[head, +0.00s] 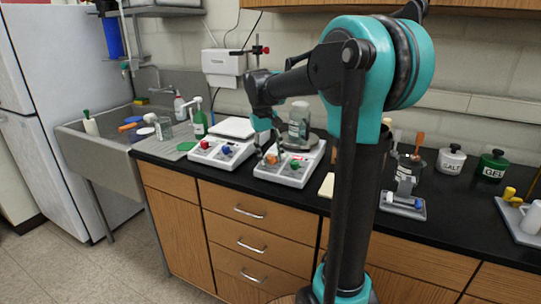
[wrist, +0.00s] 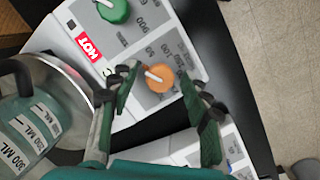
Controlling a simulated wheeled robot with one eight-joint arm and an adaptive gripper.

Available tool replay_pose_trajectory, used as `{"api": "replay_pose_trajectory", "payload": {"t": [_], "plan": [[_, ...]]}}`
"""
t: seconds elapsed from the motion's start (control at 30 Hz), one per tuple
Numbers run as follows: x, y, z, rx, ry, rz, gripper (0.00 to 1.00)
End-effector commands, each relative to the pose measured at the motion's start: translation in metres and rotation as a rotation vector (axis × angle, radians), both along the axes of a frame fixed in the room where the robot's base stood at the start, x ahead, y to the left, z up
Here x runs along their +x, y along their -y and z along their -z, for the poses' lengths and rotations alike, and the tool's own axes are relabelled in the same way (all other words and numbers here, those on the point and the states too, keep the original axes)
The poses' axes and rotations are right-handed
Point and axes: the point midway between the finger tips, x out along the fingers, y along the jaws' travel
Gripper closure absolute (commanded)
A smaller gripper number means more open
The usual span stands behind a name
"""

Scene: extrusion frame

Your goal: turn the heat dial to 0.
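The hot plate (head: 290,174) under a glass bottle has an orange dial (head: 271,158) and a green dial (head: 295,164) on its front. In the wrist view the orange dial (wrist: 160,78) has a white pointer directed to the upper left, with printed numbers around it. Its exact setting is hard to read. The green dial (wrist: 112,10) is at the top, near a red HOT label (wrist: 88,46). My gripper (head: 268,152) is low over the orange dial. In the wrist view my gripper (wrist: 158,80) is open, with one finger on each side of this dial and gaps showing.
The bottle (head: 299,122) stands on the hot plate, close to my gripper. A similar device (head: 222,158) with blue and red dials stands to the left. A green bottle (head: 199,126) and a sink (head: 95,150) are farther left. Jars and a small stand (head: 403,204) are right.

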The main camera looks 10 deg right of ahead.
Motion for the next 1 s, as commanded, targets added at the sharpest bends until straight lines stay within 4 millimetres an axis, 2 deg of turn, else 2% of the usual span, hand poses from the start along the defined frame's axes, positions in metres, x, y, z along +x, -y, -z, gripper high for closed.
{"api": "replay_pose_trajectory", "payload": {"t": [0.27, 0.37, 0.7, 0.83, 1.0], "plan": [[0.000, -0.001, -0.008, 0.000, 0.000, 0.000, 0.53], [0.001, -0.004, -0.022, 0.000, 0.000, 0.000, 0.53], [0.003, -0.014, -0.088, 0.000, 0.000, -0.001, 0.53], [0.004, -0.017, -0.106, 0.000, 0.000, 0.000, 0.53], [0.004, -0.019, -0.117, 0.000, 0.000, 0.000, 0.53]]}}
